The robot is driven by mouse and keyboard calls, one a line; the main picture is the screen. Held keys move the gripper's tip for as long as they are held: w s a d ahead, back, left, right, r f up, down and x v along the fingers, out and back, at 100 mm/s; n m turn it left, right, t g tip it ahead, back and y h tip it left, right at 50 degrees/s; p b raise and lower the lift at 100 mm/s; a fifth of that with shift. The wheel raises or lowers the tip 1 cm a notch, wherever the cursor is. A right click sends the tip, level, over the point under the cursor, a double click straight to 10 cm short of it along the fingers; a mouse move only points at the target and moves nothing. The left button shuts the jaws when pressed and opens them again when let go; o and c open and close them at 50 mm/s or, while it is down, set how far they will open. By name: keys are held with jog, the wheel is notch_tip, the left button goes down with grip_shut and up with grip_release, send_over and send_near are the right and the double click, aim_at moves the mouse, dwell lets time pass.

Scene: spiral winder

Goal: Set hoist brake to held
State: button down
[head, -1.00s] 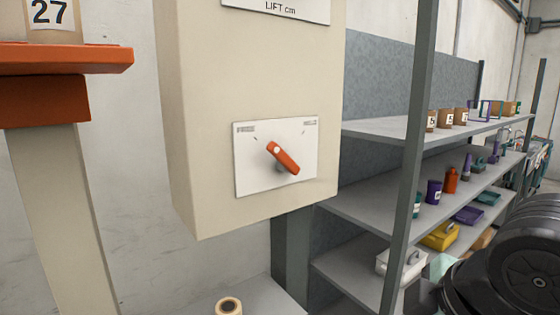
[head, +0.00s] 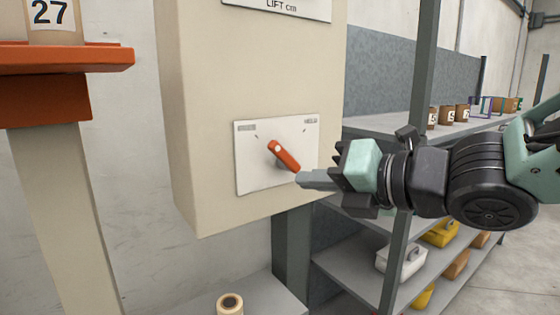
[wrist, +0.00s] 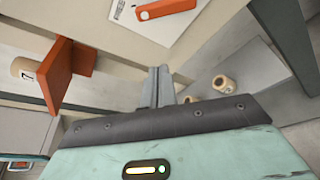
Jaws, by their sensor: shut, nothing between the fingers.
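The hoist brake is an orange lever (head: 284,155) on a white plate (head: 250,168) on the beige cabinet. The plate has a label at its upper left and one reading HELD at its upper right. The lever's white-dotted end points up and left, and its other end points down and right. My gripper (head: 302,179) is shut and empty, its fingertips at or very near the lever's lower right end; I cannot tell whether they touch. In the wrist view the lever (wrist: 166,9) is at the top, above the shut fingers (wrist: 158,85).
The beige cabinet (head: 200,110) fills the middle. An orange ledge (head: 70,57) with an item marked 27 stands at left. A grey post (head: 408,170) and shelves with boxes are at right, behind my arm.

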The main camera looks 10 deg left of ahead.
aim_at(285, 157)
jog(key=w+a+p, duration=0.6)
jog(key=a+p, duration=0.1)
jog(key=shift+w+r, duration=0.25)
dwell(0.4)
jog(key=shift+b, duration=0.4)
